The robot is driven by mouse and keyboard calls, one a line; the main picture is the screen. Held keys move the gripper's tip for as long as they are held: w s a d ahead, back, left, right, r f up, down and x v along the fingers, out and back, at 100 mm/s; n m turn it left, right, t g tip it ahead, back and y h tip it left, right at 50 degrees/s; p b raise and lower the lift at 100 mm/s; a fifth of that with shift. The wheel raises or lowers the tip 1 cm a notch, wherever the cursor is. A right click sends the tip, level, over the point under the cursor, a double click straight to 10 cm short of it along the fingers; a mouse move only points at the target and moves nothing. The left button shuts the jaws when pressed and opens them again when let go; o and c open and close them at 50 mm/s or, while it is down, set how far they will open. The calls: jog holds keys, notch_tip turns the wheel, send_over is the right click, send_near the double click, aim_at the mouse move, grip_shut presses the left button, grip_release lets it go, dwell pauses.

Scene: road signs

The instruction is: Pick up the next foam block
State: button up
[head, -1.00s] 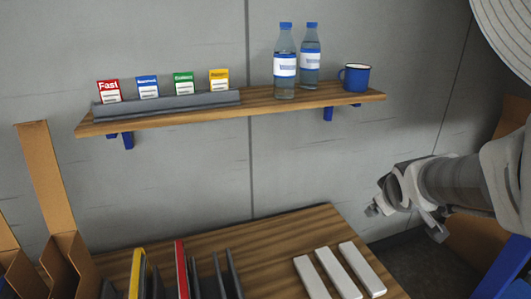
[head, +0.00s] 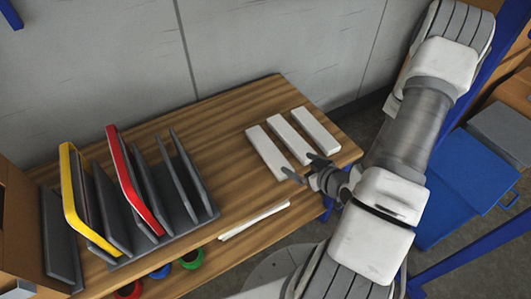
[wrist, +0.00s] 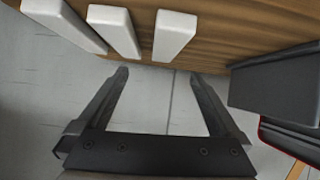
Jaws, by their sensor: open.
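Three white foam blocks lie side by side on the wooden table's right part: a left one (head: 269,153), a middle one (head: 290,136) and a right one (head: 316,130). They also show in the wrist view, at its top, as left (wrist: 62,22), middle (wrist: 114,30) and right (wrist: 174,35) blocks. My gripper (head: 304,167) is open and empty, close to the blocks' near ends in the head view. In the wrist view my gripper's fingers (wrist: 158,78) stand apart with grey floor between them, short of the blocks.
A dark slotted rack (head: 165,235) on the table's left holds a yellow-edged triangular sign (head: 72,205) and a red-edged one (head: 130,180). A thin white strip (head: 253,220) lies near the front edge. Coloured rings (head: 160,271) show below. Bare wood lies between rack and blocks.

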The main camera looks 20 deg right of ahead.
jog(key=w+f+b, duration=0.1)
jog(key=b, duration=0.1)
jog(key=a+f+b, duration=0.1)
jog(key=b, duration=0.1)
jog(key=shift+w+a+f+m+t, duration=0.1)
jog(key=shift+w+f+m+t, duration=0.1)
jog(key=shift+w+m+t, duration=0.15)
jog(key=b, duration=0.4)
send_near(269, 149)
jog(key=x, duration=0.5)
jog(key=shift+d+f, duration=0.25)
jog(key=shift+f, duration=0.25)
jog(key=shift+a+r+b+x, duration=0.1)
jog(key=shift+b+x, duration=0.15)
jog(key=shift+x, duration=0.6)
jog(key=shift+a+r+b+x, duration=0.15)
jog(key=shift+b+x, duration=0.1)
jog(key=shift+x, duration=0.65)
jog(key=shift+a+r+b+x, duration=0.1)
jog(key=shift+b+x, duration=0.15)
jog(key=shift+x, duration=0.6)
jog(key=shift+w, duration=0.1)
jog(key=c, duration=1.2)
jog(key=shift+r, duration=0.1)
jog(key=shift+c, duration=0.2)
